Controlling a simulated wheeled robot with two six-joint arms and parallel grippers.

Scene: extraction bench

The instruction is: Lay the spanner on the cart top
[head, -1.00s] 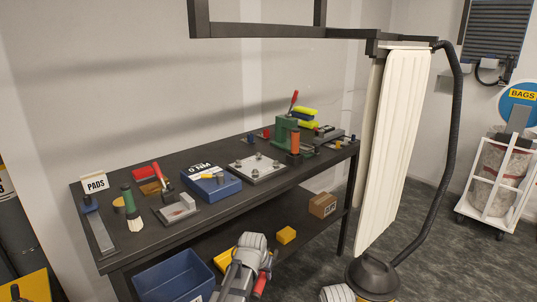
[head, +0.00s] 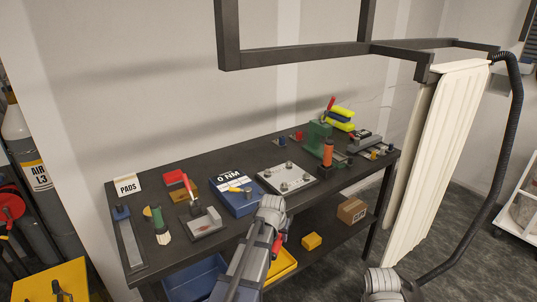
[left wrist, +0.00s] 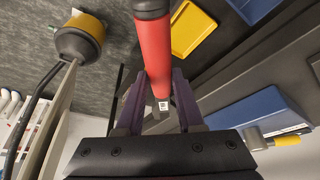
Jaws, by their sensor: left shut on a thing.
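My left gripper (head: 276,238) is in front of the workbench's front edge in the head view, with its arm rising from the bottom. In the left wrist view its two dark purple fingers (left wrist: 160,98) are shut on a red cylindrical handle (left wrist: 155,50). A dark grey part continues from the handle at the top of that view. This appears to be the spanner; its far end is out of view. In the head view only a bit of red shows at the gripper. A yellow top (head: 52,284), likely the cart's, shows at the lower left with dark items on it. My right gripper is not visible.
The dark workbench (head: 150,262) holds a blue 0 NM tester (head: 233,202), a steel plate (head: 287,180), a green press (head: 318,137) and a PADS sign (head: 127,185). Blue (head: 190,283) and yellow (head: 281,268) bins sit below. A dark frame (head: 300,58) hangs above; a white curtain (head: 437,150) is at right.

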